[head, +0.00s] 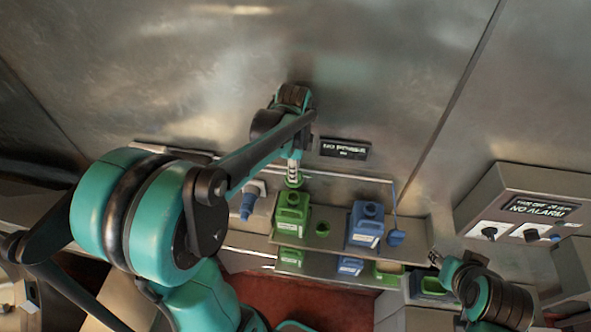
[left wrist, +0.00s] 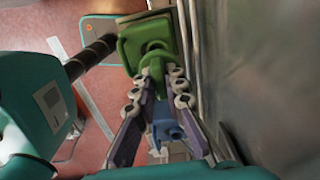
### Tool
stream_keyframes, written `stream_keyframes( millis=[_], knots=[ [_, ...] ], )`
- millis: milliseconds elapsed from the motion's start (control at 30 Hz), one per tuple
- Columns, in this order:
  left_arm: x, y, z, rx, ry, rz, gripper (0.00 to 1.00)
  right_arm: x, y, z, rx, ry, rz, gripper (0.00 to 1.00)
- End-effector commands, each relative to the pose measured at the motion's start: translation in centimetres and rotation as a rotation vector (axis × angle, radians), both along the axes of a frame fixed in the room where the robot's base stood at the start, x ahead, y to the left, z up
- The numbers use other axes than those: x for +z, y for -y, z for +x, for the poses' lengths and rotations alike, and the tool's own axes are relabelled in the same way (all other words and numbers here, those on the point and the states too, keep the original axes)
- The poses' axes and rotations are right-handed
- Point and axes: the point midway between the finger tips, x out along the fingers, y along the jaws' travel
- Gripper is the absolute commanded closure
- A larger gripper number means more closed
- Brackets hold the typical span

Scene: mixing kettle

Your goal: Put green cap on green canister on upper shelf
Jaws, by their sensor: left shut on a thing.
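The green canister (head: 292,214) stands upright on the upper shelf in the head view. My left gripper (head: 294,168) is right above it, shut on the green cap (head: 294,180), which sits at or just over the canister's neck. I cannot tell whether they touch. In the left wrist view the canister (left wrist: 135,50) lies beyond the fingertips of my left gripper (left wrist: 158,78); the cap is hard to separate from it. My right gripper (head: 436,258) is low at the right, away from the canisters; its jaws are too small to read.
A blue canister (head: 366,226) stands right of the green one, with a blue object (head: 396,238) beside it. A small green round item (head: 323,229) lies between the canisters. More canisters show on the lower shelf (head: 350,266). A metal wall is close behind; a control box (head: 525,208) is at right.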

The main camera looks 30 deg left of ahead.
Motion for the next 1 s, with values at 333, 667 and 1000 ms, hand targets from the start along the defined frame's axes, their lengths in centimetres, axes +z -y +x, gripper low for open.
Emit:
stream_keyframes(
  millis=[333, 667, 1000],
  knots=[
    [-2.5, 0.0, 0.0, 0.000, 0.000, 0.000, 1.00, -1.7, 0.0, 0.0, 0.000, 0.000, 0.000, 0.60],
    [-5.6, 0.0, 0.0, 0.001, 0.000, 0.000, 1.00, -3.7, 0.0, 0.0, 0.000, 0.000, 0.000, 0.60],
    [-6.0, 0.0, -0.1, 0.001, 0.000, 0.000, 1.00, -4.2, 0.0, 0.0, 0.000, 0.000, 0.000, 0.60]
  ],
)
